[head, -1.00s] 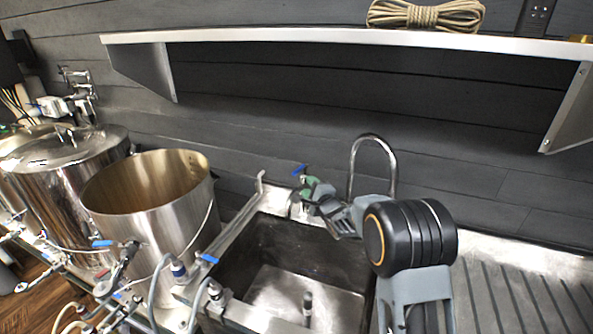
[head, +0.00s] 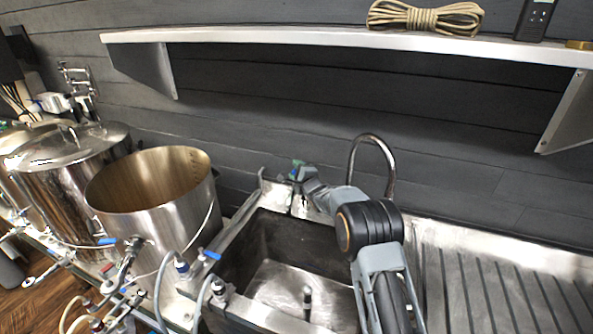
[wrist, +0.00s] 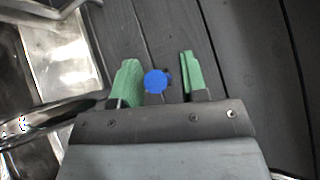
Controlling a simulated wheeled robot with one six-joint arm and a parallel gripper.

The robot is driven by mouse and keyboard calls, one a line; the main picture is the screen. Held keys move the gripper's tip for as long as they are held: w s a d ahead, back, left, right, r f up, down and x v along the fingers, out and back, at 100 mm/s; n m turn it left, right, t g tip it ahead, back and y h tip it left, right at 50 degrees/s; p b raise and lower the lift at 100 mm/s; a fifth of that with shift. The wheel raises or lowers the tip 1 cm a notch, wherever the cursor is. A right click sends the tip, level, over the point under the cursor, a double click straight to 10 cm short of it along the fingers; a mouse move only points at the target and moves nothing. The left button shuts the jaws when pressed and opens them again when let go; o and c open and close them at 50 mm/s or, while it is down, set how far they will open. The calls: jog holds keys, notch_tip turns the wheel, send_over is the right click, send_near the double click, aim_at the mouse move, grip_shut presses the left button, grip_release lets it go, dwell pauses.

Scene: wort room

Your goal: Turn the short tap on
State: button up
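The short tap's blue handle (wrist: 156,80) shows end-on in the wrist view, between the two green fingertips. My gripper (wrist: 158,78) is open, with a finger on each side of it. The left finger is closer to the handle; a gap shows on the right. In the head view my gripper (head: 298,171) is at the back left corner of the sink and mostly hides the short tap. I cannot tell whether a finger touches the handle.
The tall curved tap (head: 391,165) rises behind my arm. The sink (head: 262,235) lies in front. An open steel pot (head: 150,225) and hoses stand to the left. A shelf (head: 300,36) with coiled rope (head: 425,17) hangs above. A ribbed drainer (head: 500,290) lies right.

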jog(key=shift+c, duration=0.2)
grip_shut()
